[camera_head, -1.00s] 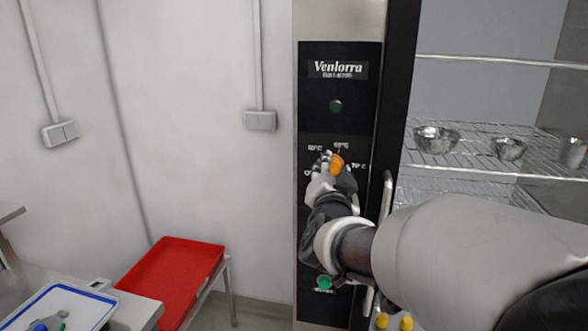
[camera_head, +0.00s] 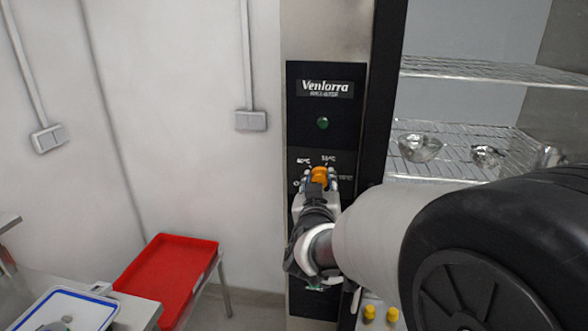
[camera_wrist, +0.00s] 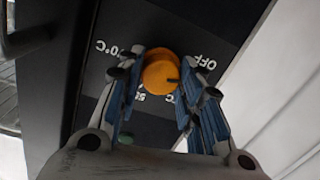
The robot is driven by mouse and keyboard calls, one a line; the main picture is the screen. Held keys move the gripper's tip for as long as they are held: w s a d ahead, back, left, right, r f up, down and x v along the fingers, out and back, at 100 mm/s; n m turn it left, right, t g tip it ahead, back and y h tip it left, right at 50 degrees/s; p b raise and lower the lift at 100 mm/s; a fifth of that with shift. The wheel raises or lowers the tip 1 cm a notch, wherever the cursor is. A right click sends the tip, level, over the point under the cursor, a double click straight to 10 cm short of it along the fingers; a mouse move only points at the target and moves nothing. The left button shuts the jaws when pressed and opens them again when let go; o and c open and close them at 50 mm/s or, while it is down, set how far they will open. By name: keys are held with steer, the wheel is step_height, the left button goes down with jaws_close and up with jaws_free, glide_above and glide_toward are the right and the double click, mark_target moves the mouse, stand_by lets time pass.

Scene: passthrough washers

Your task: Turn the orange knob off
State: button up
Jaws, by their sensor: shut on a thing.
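The orange knob (camera_head: 319,174) is on the black control panel (camera_head: 325,88) of the tall steel appliance, among white temperature labels. In the wrist view the knob (camera_wrist: 160,70) sits between my two blue-padded fingers, with OFF upside down on the right and a 70°C label on the left. My gripper (camera_wrist: 162,82) is shut on the knob, one finger on each side. In the head view my gripper (camera_head: 319,184) covers the knob's lower part and nearby labels. I cannot tell where the knob points.
A green light (camera_head: 322,123) is above the knob. Right of the panel, wire racks (camera_head: 455,152) hold metal bowls (camera_head: 420,147). A red tray (camera_head: 168,276) and a white blue-rimmed tray (camera_head: 67,312) are at lower left. Yellow-topped items (camera_head: 392,314) stand below my arm.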

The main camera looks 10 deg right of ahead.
steer(key=shift+r+n+p, duration=0.2)
steer(key=shift+n+p, duration=0.95)
steer(key=shift+n, duration=0.25)
steer(key=o, duration=1.1)
steer(key=shift+w+f, duration=0.15)
steer(key=shift+f, duration=0.05)
steer(key=shift+c, duration=0.2)
steer(key=v, duration=1.2)
steer(key=shift+a, duration=0.1)
